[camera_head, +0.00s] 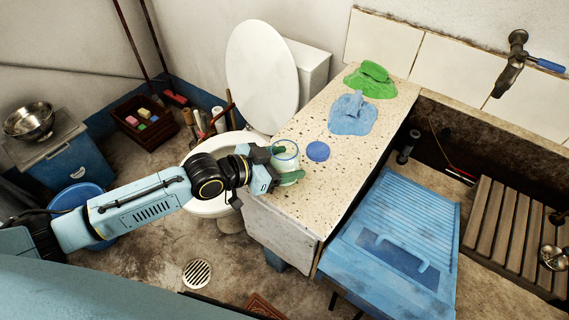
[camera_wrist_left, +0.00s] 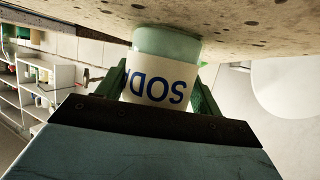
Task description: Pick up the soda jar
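In the left wrist view the jar (camera_wrist_left: 160,75) appears upside down, with a mint-green base and a cream band with blue letters. My left gripper (camera_head: 277,166) is low at the counter edge, with its green fingers on either side of the jar. Each finger lies close against the jar's outline; whether they press on it is not clear. The jar seems to rest on the counter. My right gripper is not in view.
A blue disc (camera_head: 318,151) lies just right of the jar. Blue (camera_head: 353,114) and green (camera_head: 371,80) cloths lie farther back. A toilet (camera_head: 262,75) stands behind the arm. A blue washboard (camera_head: 390,250) and wooden slatted rack (camera_head: 515,235) are at right.

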